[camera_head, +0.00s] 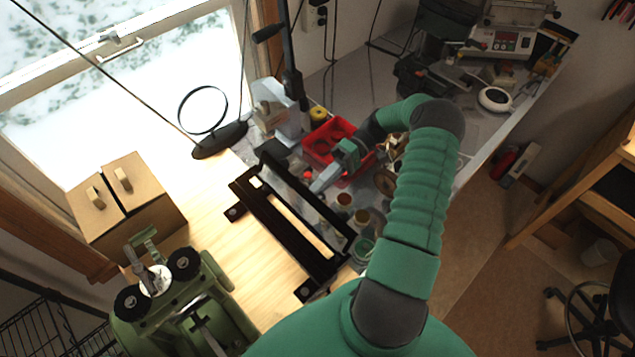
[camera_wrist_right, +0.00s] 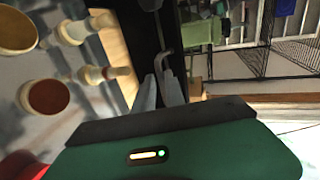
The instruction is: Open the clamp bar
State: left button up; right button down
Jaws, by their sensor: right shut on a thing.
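The clamp bar (camera_head: 312,205) is the long black bar on the far side of a black frame (camera_head: 290,235) on the wooden bench. It runs diagonally and also shows as a dark strip in the right wrist view (camera_wrist_right: 118,45). My right gripper (camera_head: 315,188) reaches the bar from the right side, with its fingers pointing down-left. In the right wrist view its grey fingers (camera_wrist_right: 162,78) are shut at the bar's edge, by a thin bent metal rod (camera_wrist_right: 163,52). The exact contact is small and partly hidden. My left gripper is not in view.
A red bin (camera_head: 328,140) stands behind my right gripper. Several small jars (camera_head: 344,199) stand close to the right of the bar. A green machine (camera_head: 185,295) and a cardboard box (camera_head: 150,215) are at left. The wooden bench between box and frame is clear.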

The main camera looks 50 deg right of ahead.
jog(key=shift+s+d+f, duration=0.1)
jog(key=shift+s+f, duration=0.15)
jog(key=shift+f, duration=0.35)
jog(key=c, duration=1.6)
grip_release()
jog(key=shift+o, duration=0.4)
jog(key=shift+w+d, duration=0.25)
jog(key=shift+r, duration=0.1)
jog(key=b+v, duration=0.2)
jog(key=v, duration=0.5)
jog(key=shift+d+b, duration=0.3)
jog(key=shift+a+r, duration=0.1)
